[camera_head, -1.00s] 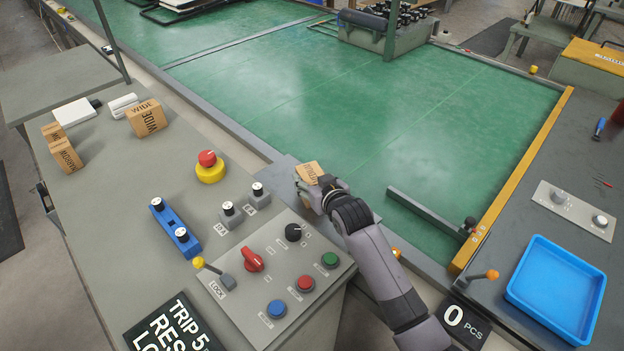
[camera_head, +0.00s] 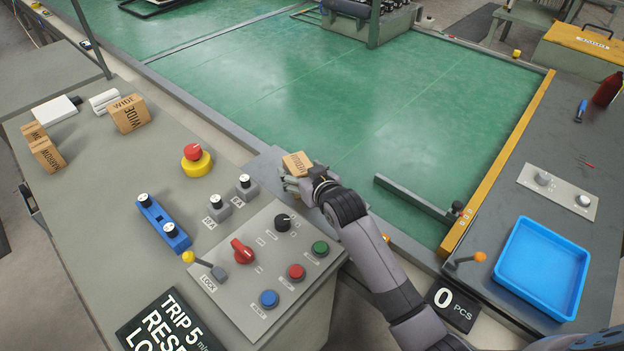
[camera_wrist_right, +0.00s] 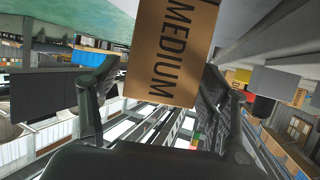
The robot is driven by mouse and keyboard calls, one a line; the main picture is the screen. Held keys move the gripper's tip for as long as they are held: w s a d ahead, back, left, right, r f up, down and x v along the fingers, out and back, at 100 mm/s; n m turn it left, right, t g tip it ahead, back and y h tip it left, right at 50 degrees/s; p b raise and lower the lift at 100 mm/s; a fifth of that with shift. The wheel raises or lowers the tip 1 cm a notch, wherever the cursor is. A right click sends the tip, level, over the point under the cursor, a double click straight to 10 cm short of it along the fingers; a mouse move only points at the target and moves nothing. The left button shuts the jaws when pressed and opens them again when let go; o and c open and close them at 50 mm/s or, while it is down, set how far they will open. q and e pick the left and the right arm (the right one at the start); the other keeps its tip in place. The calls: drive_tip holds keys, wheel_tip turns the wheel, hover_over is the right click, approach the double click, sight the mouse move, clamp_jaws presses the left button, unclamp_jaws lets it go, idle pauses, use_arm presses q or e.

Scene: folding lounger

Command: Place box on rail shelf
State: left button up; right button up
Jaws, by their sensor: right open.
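A small tan box labelled MEDIUM (camera_head: 296,163) is at the grey rail shelf (camera_head: 262,163) along the near edge of the green surface. In the right wrist view the box (camera_wrist_right: 168,50) fills the upper middle, between the two fingers. My right gripper (camera_head: 300,178) is open around the box, close to it. Its fingers (camera_wrist_right: 158,80) stand apart on both sides of the box. The box's underside is hidden, so I cannot tell whether it rests fully on the shelf. My left gripper is not in view.
WIDE (camera_head: 130,114) and NARROW (camera_head: 46,154) boxes stand on the left bench. A control panel (camera_head: 262,262), lever and red stop button (camera_head: 194,152) lie near my arm. A grey bar (camera_head: 415,197) and blue tray (camera_head: 541,268) are right. The green surface beyond is mostly clear.

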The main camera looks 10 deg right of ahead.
drive_tip(key=v, duration=1)
drive_tip(key=shift+s, duration=0.2)
